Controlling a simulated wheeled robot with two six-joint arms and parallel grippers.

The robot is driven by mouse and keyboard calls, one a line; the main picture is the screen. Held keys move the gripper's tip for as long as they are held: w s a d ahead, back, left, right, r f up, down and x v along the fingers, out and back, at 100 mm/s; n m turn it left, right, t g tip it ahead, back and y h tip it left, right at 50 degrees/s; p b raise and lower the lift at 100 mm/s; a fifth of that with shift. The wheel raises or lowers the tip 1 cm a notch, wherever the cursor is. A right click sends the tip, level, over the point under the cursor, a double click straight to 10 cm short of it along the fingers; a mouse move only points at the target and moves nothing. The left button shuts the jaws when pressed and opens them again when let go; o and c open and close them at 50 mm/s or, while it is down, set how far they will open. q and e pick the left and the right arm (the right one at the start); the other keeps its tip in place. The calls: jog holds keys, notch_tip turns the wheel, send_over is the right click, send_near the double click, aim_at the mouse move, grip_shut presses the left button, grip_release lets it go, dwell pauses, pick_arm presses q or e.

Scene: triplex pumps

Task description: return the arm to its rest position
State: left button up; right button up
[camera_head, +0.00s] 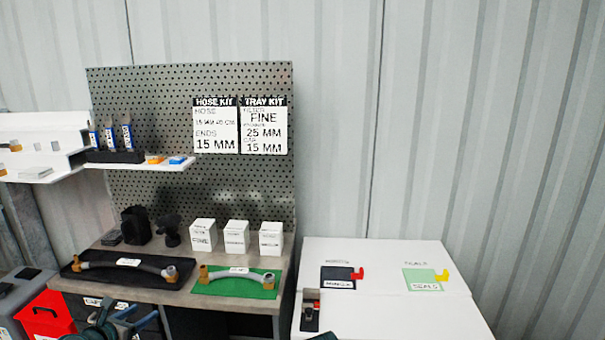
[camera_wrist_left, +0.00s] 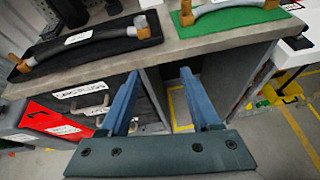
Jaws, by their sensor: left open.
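My left gripper (camera_head: 112,318) shows at the bottom left of the head view, in front of the workbench and below its top. In the left wrist view its two blue fingers (camera_wrist_left: 160,92) are spread apart with nothing between them. The gripper is open and empty, pointing toward the bench front.
The workbench (camera_head: 215,295) carries a hose on a black mat (camera_head: 82,278), a hose on a green mat (camera_head: 262,292) and white boxes (camera_head: 237,237). A red bin (camera_head: 45,318) stands low left. A white cabinet (camera_head: 400,315) stands right. Floor (camera_wrist_left: 285,135) shows beyond.

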pick_arm(q)
jog(key=s+d+f+m+g+h+p, duration=0.2)
jog(key=d+m+g, duration=0.2)
jog(key=d+m, duration=0.65)
jog(key=s+d+f+m+g+h+p, duration=0.1)
jog(key=s+d+f+m+g+p, duration=0.2)
jog(key=d+m, duration=0.8)
jog(key=s+d+m+g+y+p, duration=0.3)
jog(key=s+d+m+g+y, duration=0.3)
jog(key=s+d+m, duration=0.6)
jog(key=d+r+m, duration=0.1)
jog(key=d+m, duration=0.1)
jog(key=m, duration=0.1)
jog(key=shift+g+p, duration=0.3)
jog(key=shift+a+m, duration=0.15)
jog(key=shift+m, duration=0.1)
